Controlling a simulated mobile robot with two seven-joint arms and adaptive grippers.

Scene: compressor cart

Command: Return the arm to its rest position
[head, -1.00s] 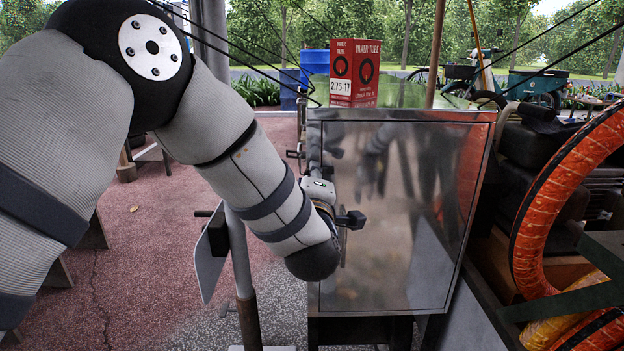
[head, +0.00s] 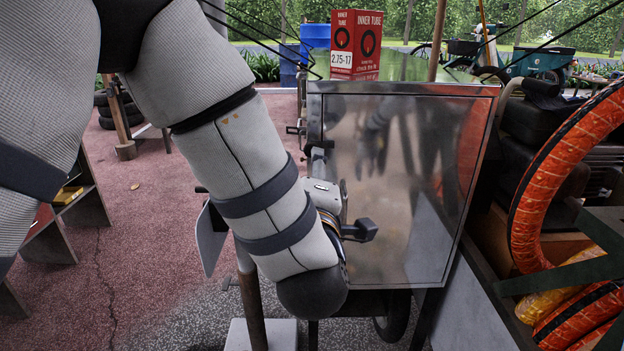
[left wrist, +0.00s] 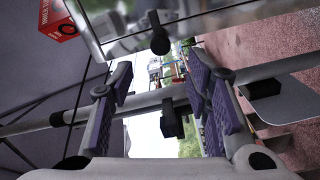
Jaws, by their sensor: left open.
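My left arm (head: 265,185) comes in from the upper left in the head view and bends down beside the left edge of a shiny metal cabinet (head: 400,190). My left gripper (head: 319,160) points away from me there, and its fingers are mostly hidden by the wrist. In the left wrist view the gripper (left wrist: 160,75) has its two purple-padded fingers wide apart, with nothing held. A grey pole (left wrist: 150,102) with a dark clamp (left wrist: 172,120) crosses the view beyond or between the fingers; I cannot tell which. My right gripper is not in view.
A red inner-tube box (head: 356,45) stands on the cabinet top. An orange-wrapped hose (head: 550,190) is at the right. Reddish ground (head: 130,235) lies open at the left.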

